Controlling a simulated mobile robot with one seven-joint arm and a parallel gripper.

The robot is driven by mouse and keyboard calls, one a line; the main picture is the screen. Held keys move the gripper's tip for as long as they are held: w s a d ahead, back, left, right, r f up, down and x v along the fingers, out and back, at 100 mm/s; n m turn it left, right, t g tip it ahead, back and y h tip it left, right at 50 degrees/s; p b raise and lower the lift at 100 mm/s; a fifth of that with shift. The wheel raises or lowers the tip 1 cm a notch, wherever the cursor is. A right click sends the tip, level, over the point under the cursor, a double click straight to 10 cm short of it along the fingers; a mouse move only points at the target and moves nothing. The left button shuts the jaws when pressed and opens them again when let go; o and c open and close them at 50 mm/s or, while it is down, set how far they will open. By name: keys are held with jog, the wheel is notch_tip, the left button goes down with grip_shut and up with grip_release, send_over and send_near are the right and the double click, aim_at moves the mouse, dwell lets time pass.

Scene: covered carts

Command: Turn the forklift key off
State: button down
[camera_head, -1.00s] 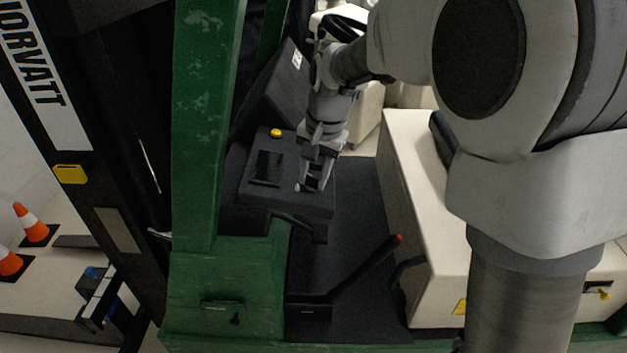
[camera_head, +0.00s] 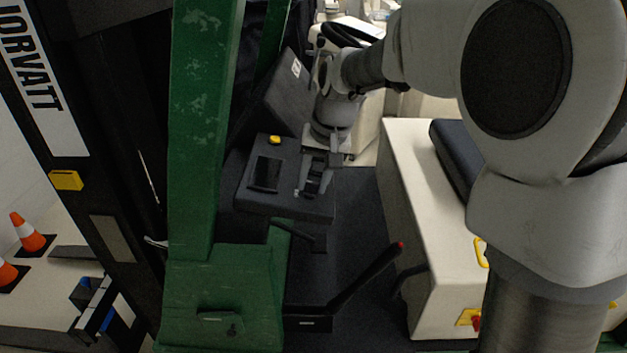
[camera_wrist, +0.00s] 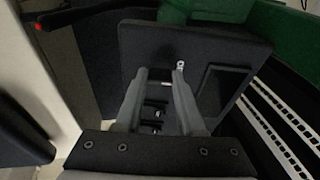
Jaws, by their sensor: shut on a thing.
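The forklift's dark console (camera_head: 280,205) stands beside the green mast post, with a yellow button (camera_head: 275,140) and a flat dark panel (camera_head: 265,173) on top. My gripper (camera_head: 312,190) is down at the console's right part. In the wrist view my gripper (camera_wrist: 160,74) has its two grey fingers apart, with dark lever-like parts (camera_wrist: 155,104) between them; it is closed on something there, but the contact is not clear. A small silvery key (camera_wrist: 180,65) shows at the right fingertip, on the outer side of the gap. I cannot tell its turn angle.
A green post (camera_head: 205,130) rises left of the console. A red-tipped lever (camera_head: 370,275) stands in front of it, over the dark floor. A cream seat box (camera_head: 405,200) is to the right. Traffic cones (camera_head: 28,232) stand far left.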

jog(key=c, duration=0.5)
grip_release()
jog(key=v, duration=1.7)
jog(key=shift+r+p, duration=0.25)
jog(key=shift+p, duration=0.05)
jog(key=shift+s, duration=0.1)
jog(key=s+d+f+t, duration=0.1)
jog(key=s+d+f, duration=0.2)
jog(key=s, duration=0.4)
jog(key=s+d+f+t+h, duration=0.1)
jog(key=s+d+f, duration=0.3)
jog(key=s, duration=0.3)
jog(key=s+d+f+t+h, duration=0.1)
jog(key=s+d+f, duration=0.2)
jog(key=s, duration=0.4)
jog(key=shift+d+f, duration=0.15)
jog(key=shift+f, duration=0.6)
